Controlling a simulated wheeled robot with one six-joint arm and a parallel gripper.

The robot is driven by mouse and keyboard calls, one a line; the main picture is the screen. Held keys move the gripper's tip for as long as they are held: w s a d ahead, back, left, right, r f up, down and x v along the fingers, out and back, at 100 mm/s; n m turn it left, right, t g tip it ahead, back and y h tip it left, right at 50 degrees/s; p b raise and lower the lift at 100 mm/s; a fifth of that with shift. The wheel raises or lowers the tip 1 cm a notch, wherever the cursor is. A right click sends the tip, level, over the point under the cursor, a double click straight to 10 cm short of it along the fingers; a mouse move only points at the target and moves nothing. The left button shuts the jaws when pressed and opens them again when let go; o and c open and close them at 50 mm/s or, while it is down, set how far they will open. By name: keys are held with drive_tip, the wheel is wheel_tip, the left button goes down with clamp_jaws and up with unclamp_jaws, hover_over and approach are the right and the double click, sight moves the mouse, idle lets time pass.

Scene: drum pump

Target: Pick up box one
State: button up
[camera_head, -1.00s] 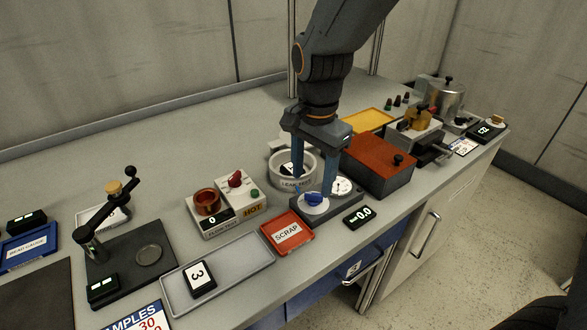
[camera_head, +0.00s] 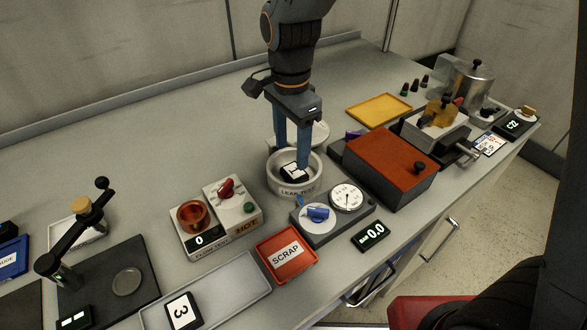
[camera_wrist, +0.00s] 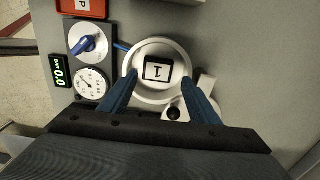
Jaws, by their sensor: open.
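Box one (camera_head: 294,172) is a small black box with a white top marked 1. It lies inside the round white leak test pot (camera_head: 296,190). In the wrist view box one (camera_wrist: 158,69) sits in the middle of the pot, with the pot's rim (camera_wrist: 158,101) all around it. My gripper (camera_head: 292,165) is open above the pot, its two blue fingers pointing down. In the wrist view my gripper (camera_wrist: 159,82) has its fingertips on either side of box one, with gaps between. I cannot tell how far the tips are above it.
The gauge unit with a blue knob (camera_head: 317,213) stands close in front of the pot. A red scrap tray (camera_head: 287,252), a hot plate unit (camera_head: 231,204) and a red-topped block (camera_head: 392,160) are nearby. Box three (camera_head: 183,311) lies in a grey tray (camera_head: 225,290).

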sight(292, 172)
drive_tip(key=shift+s+f+p, duration=0.15)
drive_tip(key=shift+f+p, duration=0.2)
drive_tip(key=shift+f, duration=1.1)
drive_tip(key=shift+s+f+p, duration=0.1)
drive_tip(key=shift+f+p, duration=0.2)
drive_tip(key=shift+f, duration=1.1)
drive_tip(key=shift+d, duration=0.1)
drive_tip(key=c, duration=0.8)
